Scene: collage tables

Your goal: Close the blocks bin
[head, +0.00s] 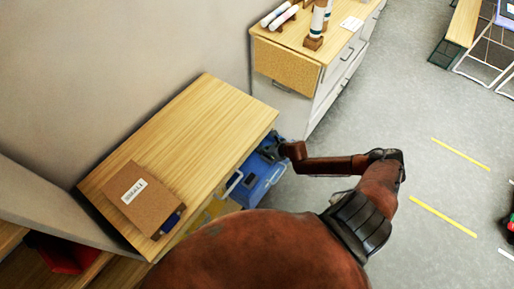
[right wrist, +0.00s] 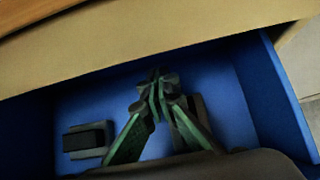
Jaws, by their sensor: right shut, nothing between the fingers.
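A blue bin (head: 270,182) sticks out from under the front edge of a wooden-topped table, so it stands open. In the right wrist view its blue inner wall (right wrist: 232,105) and floor surround my fingers. No label on it is readable. My right gripper (head: 268,150) is at the bin's far end in the head view, partly hidden by my own wrist. In the right wrist view the right gripper (right wrist: 157,82) is shut with its fingertips together, empty, over or inside the bin. A dark block-like object (right wrist: 88,140) lies inside the bin. My left gripper is not in view.
The wooden table (head: 185,135) carries a brown labelled box (head: 143,198). A yellow bin (head: 208,213) shows beside the blue one. A cabinet with drawers (head: 335,75) stands beyond. The grey floor (head: 400,110) at the right is largely clear.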

